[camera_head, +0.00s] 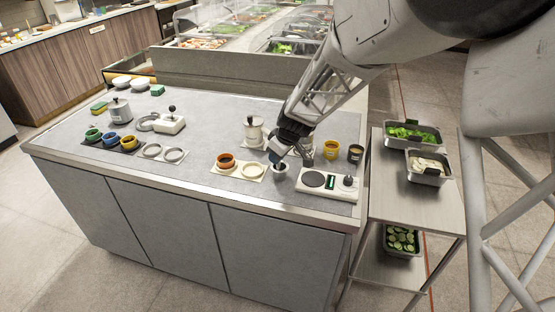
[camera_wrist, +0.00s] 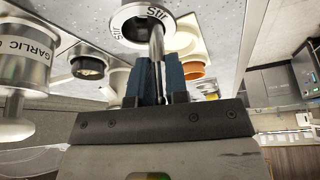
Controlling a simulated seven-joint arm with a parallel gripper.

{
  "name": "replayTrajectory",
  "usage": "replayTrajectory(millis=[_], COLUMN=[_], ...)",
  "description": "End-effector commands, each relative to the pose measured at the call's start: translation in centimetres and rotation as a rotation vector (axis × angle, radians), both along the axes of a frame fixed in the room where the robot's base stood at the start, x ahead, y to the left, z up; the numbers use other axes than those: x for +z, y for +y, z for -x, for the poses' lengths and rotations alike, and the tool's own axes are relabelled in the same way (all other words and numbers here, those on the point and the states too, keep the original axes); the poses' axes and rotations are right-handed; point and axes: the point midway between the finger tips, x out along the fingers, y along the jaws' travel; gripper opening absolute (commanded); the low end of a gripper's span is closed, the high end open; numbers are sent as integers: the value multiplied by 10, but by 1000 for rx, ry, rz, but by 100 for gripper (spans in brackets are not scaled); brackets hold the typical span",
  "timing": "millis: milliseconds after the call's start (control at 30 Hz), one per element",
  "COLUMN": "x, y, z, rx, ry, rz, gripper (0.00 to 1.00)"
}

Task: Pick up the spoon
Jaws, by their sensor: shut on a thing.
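The spoon (camera_wrist: 157,40) shows in the wrist view as a metal handle standing in a metal cup marked "Stir" (camera_wrist: 116,26). My gripper (camera_wrist: 158,78) has its blue fingers shut on the spoon's handle, just outside the cup's rim. The spoon's lower end is hidden inside the cup. In the head view my gripper (camera_head: 276,159) is low over the small cup (camera_head: 281,174) near the counter's front edge. The spoon is too small and covered to make out in the head view.
A white scale (camera_head: 342,191) stands close to the right of the cup. An orange-brown bowl (camera_head: 226,160) in a pale holder stands to the left. A lidded canister (camera_head: 253,132) is behind. Yellow (camera_head: 332,150) and dark (camera_head: 355,153) cups stand at the right back.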

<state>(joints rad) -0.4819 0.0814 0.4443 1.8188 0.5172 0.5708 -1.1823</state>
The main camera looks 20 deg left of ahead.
Motion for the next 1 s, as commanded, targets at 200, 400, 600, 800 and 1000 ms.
replayTrajectory(millis=[200, 400, 600, 800, 1000], x=[21, 51, 79, 94, 96], y=[0, 0, 0, 0, 0], z=[0, 0, 0, 0, 0], rx=[0, 0, 1, 0, 0], ry=[-2, -4, -2, -1, 0], rz=[0, -1, -1, -1, 0], gripper=[0, 0, 0, 0, 0])
